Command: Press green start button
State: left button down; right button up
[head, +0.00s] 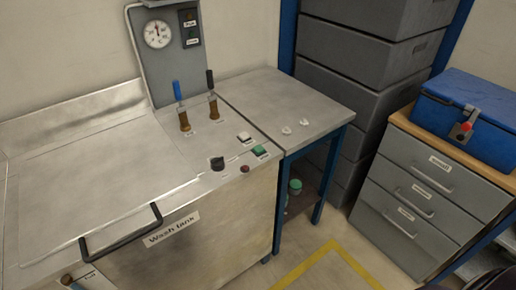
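The green start button (260,151) sits on the right part of the steel wash tank's top (190,205), close to its right edge. A small dark red button (245,168) is just in front and to the left of it. A black knob (217,163) is further left, and a white switch (244,137) is behind it. Nothing covers the green button. Whether it is pressed in cannot be told. Neither of my grippers shows in the head view.
Blue and black levers (180,105) stand behind the buttons, below a gauge panel (158,34). A blue-legged side table (290,100) adjoins the tank on the right. Grey crates (350,60) and a drawer cabinet (430,190) with a blue toolbox (470,115) stand further right.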

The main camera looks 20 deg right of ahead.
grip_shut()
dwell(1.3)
